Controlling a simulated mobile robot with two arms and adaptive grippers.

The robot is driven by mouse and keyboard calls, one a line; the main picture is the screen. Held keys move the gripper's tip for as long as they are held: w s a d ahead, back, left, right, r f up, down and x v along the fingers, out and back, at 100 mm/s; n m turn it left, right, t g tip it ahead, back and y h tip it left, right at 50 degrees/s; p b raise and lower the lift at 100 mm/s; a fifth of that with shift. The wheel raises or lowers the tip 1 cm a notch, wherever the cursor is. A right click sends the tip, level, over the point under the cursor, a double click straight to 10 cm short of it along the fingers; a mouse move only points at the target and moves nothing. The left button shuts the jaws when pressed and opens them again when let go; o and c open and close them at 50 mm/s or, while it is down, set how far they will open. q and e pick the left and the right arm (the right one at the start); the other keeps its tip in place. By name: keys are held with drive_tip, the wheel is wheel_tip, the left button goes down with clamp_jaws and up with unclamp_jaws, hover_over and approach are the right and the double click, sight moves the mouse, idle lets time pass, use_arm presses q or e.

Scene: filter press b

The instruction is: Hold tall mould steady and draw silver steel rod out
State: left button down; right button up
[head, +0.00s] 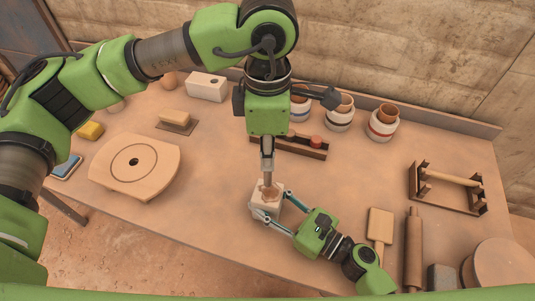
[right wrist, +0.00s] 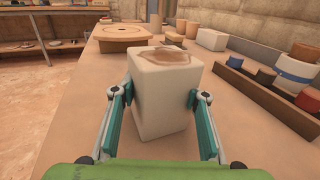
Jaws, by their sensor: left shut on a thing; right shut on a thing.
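The tall mould (head: 262,196) is a pale upright block with a brown patch on top, standing on the table. My right gripper (head: 268,205) is shut on the mould, one finger on each side; the right wrist view shows both pads against the block (right wrist: 165,105). My left gripper (head: 267,150) points straight down above the mould, shut on the silver steel rod (head: 267,174). The rod's lower end lines up with the mould's top in the head view. No rod shows standing in the brown patch in the right wrist view.
A round slab (head: 135,162) lies to the left. A dark rack (head: 290,144) and banded pots (head: 340,118) stand behind the mould. A paddle (head: 380,225), a rolling pin (head: 413,250) and a wooden stand (head: 447,187) are to the right. Bare table lies left of the mould.

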drive_tip(key=o, duration=1.5)
drive_tip(key=v, duration=0.7)
drive_tip(key=shift+s+d, duration=0.15)
drive_tip(key=shift+d, duration=0.1)
drive_tip(key=shift+f, duration=0.1)
